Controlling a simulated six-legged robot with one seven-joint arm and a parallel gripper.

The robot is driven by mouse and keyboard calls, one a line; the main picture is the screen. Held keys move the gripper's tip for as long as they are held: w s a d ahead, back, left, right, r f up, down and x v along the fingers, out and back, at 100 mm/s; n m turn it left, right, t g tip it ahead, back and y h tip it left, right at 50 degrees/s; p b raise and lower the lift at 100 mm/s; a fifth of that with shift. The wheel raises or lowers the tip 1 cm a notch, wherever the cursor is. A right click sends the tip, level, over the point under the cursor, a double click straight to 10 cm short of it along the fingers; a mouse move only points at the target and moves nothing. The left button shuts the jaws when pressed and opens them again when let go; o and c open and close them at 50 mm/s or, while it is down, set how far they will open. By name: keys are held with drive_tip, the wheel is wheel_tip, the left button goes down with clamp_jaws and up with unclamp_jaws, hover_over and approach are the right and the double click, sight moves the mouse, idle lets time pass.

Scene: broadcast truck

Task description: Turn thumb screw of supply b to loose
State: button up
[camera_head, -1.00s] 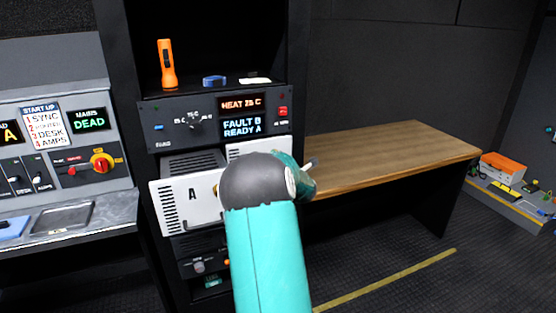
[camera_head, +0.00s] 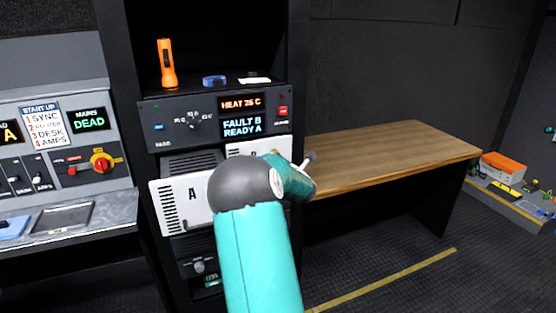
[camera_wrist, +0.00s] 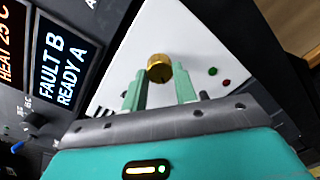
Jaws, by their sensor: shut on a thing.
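The brass thumb screw (camera_wrist: 159,67) stands out from the white front panel of supply B (camera_wrist: 190,45) in the wrist view. My gripper (camera_wrist: 160,73) has its two green fingers on either side of the screw's knob, shut on it. In the head view the white panel of supply B (camera_head: 245,149) shows only in part, right of supply A (camera_head: 180,200); my arm hides the screw and my fingertips there.
The rack display (camera_head: 242,127) reads "FAULT B READY A". An orange flashlight (camera_head: 167,64) stands on the shelf above. A wooden table (camera_head: 390,155) is at the right, its top bare. A green and a red dot (camera_wrist: 213,71) sit beside the screw.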

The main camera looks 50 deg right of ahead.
drive_tip(key=o, duration=1)
drive_tip(key=shift+c, duration=0.2)
drive_tip(key=v, duration=1.3)
drive_tip(key=shift+s+a, duration=0.25)
drive_tip(key=shift+s, duration=0.1)
